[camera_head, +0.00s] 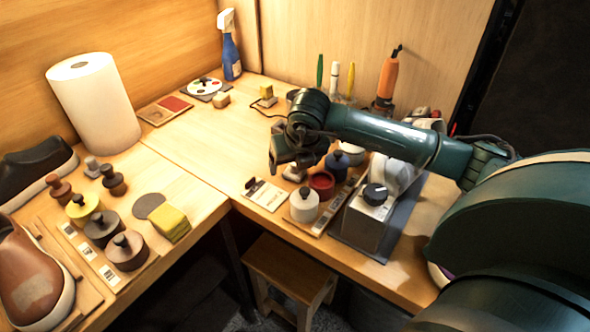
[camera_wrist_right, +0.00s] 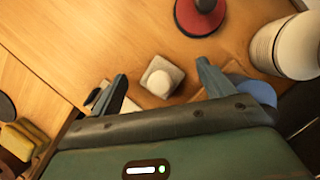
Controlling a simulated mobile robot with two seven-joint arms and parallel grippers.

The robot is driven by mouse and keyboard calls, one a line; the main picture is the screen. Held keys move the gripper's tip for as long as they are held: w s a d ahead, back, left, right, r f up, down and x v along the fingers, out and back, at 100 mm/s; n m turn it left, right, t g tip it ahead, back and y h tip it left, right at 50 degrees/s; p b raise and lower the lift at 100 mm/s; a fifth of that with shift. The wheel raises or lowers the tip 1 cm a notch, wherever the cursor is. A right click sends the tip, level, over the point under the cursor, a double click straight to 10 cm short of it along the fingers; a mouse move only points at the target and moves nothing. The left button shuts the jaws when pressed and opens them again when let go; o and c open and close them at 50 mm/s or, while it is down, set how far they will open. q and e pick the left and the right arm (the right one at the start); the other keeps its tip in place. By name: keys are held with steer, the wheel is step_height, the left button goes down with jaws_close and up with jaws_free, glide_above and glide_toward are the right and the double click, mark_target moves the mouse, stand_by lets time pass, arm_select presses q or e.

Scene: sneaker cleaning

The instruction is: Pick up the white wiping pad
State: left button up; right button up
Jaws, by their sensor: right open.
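The white wiping pad (camera_wrist_right: 161,77), a pale square base with a rounded white top, lies on the wooden table between my right fingers in the wrist view. In the head view the pad (camera_head: 293,174) shows only partly below my right gripper. My right gripper (camera_head: 287,165) is open and points down at the table. In the wrist view its two fingers (camera_wrist_right: 161,80) stand apart on either side of the pad, with nothing held. Whether the fingers are level with the pad, I cannot tell. My left gripper is not in view.
A white card (camera_head: 265,195) lies at the front edge. A grey box with a dial (camera_head: 368,213) stands further right. The table behind the gripper is mostly clear.

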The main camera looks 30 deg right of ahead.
steer(key=shift+c, duration=0.5)
steer(key=c, duration=0.9)
step_height(320, 180, up, 10)
steer(key=shift+r, duration=0.1)
